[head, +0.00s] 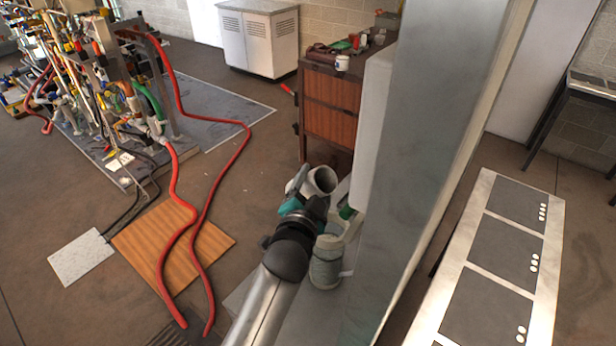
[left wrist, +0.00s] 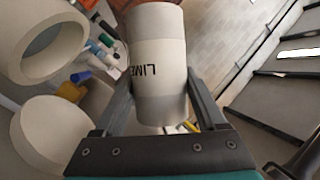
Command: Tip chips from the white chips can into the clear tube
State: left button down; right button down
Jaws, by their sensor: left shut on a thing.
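A white can (left wrist: 158,55) with a grey band and dark letters reading "LIME" is between the two fingers of my left gripper (left wrist: 158,88) in the left wrist view. The gripper is shut on its sides. In the head view my left gripper (head: 312,195) holds the same pale can (head: 322,180), tilted, with its round open mouth showing. I cannot see chips inside. I cannot pick out a clear tube for sure in either view. My right gripper is not in view.
A pale pot with a side spout (head: 326,265) stands just below my left gripper. A large grey column (head: 425,150) rises close on the right. In the left wrist view, a cream open ring (left wrist: 48,48) and a cream round vessel (left wrist: 45,138) are at left. Red hoses (head: 180,200) lie left.

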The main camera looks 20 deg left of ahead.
pick_arm(q)
jog(key=shift+d+r+n+g+p, duration=0.2)
jog(key=shift+r+n+g+p, duration=0.3)
jog(key=shift+n+p, duration=0.55)
jog(key=shift+s+d+n+h+p, duration=0.1)
jog(key=shift+n+h+p, duration=0.25)
jog(key=shift+h, duration=0.15)
jog(key=shift+s+d+f+n+g+h, duration=0.15)
jog(key=shift+n+g+h, duration=0.15)
jog(key=shift+n+g, duration=0.35)
jog(key=shift+d+n+g+h, duration=0.25)
jog(key=shift+n+h, duration=0.35)
jog(key=shift+n, duration=0.45)
